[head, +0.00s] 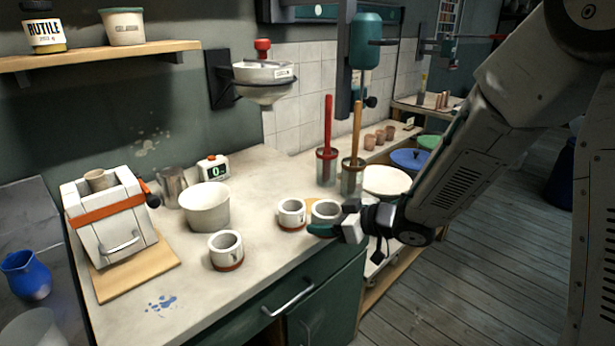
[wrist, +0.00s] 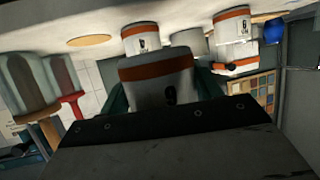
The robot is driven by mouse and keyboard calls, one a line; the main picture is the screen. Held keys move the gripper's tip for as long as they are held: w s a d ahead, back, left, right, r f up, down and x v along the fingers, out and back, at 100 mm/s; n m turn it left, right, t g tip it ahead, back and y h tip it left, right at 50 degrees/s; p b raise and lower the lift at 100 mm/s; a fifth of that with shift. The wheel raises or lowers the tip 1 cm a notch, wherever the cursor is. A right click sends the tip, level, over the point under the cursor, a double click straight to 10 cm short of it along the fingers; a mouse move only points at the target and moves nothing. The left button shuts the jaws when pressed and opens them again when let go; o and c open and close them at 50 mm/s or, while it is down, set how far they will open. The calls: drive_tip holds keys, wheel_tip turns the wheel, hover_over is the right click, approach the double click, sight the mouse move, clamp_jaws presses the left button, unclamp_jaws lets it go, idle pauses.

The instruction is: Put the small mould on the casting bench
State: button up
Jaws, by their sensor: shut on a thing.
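The small mould (head: 325,209) looks like a round white pot with a grey hollow. In the wrist view the mould (wrist: 158,75) shows an orange band and a dark mark. My gripper (head: 322,230) is shut on it, with a green finger on each side. It is at the front right edge of the pale bench top (head: 265,190); I cannot tell whether it touches the surface. Two similar orange-based moulds stand on the bench, one (head: 291,214) just left of the held one, another (head: 227,251) nearer the front.
A white bucket (head: 203,208), a timer (head: 213,168) and a strapped white block (head: 107,220) on a board stand to the left. Two jars with tall tools (head: 326,165) (head: 352,176) stand behind my gripper. Bare bench lies at the front left.

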sight(334, 213)
drive_tip(key=w+d+f+m+t+h, duration=0.3)
drive_tip(key=d+f+m+h, duration=0.3)
drive_tip(key=d, duration=0.4)
drive_tip(key=w+d+f+m+t+h, duration=0.3)
drive_tip(key=d+f+m+h, duration=0.25)
drive_tip(key=d, duration=0.45)
drive_tip(key=s+a+r+n+g+y, duration=0.1)
drive_tip(key=a+r+n+y, duration=0.2)
drive_tip(key=a, duration=0.3)
drive_tip(key=s+a+r+n+g+y, duration=0.1)
drive_tip(key=a+r+n+g+y, duration=0.1)
drive_tip(key=a, duration=0.4)
drive_tip(key=s+a+r+n+g+y, duration=0.1)
drive_tip(key=a+r+n+y, duration=0.3)
drive_tip(key=a+r+y, duration=0.1)
drive_tip(key=shift+s+a+r+n, duration=0.35)
drive_tip(key=shift+a+r, duration=0.15)
drive_tip(key=shift+r, duration=0.2)
drive_tip(key=s+n+g, duration=0.1)
drive_tip(key=s+a+g+y, duration=0.1)
drive_tip(key=s+a+n, duration=0.1)
drive_tip(key=shift+s+a+f+n+g+y, duration=0.25)
drive_tip(key=shift+s+n+g+y, duration=0.05)
drive_tip(key=shift+g+y, duration=0.1)
drive_tip(key=shift+s+a+f, duration=0.1)
drive_tip(key=shift+s+f, duration=0.05)
drive_tip(key=shift+s, duration=0.15)
